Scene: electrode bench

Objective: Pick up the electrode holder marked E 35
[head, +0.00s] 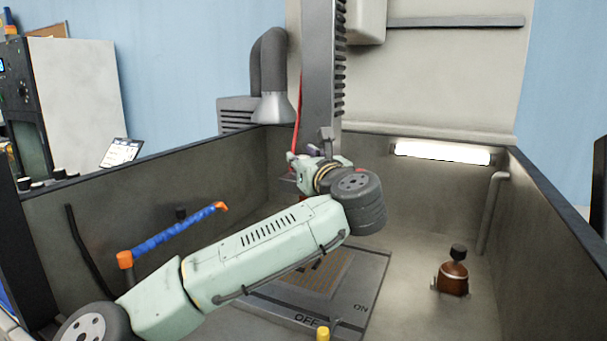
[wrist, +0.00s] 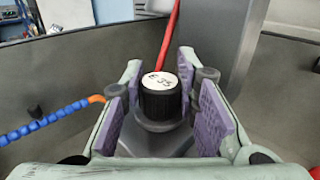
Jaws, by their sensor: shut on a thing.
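The electrode holder (wrist: 160,98) shows in the wrist view as a black ribbed knob with a white top, on a wider grey collar. The handwriting on its top appears to read E 35. It stands between the two purple pads of my gripper (wrist: 165,115), which is shut on it low down. The exact contact and the holder's lower part are hidden. In the head view my gripper (head: 311,156) is in front of the machine's grey column, and the holder cannot be made out clearly there.
The grey column (head: 318,70) and a red cable (wrist: 170,32) are close behind my gripper. Tank walls (head: 560,205) surround the work area. A blue hose with orange ends (head: 175,235) stands at left. A brown and black object (head: 453,277) sits on the tank floor at right.

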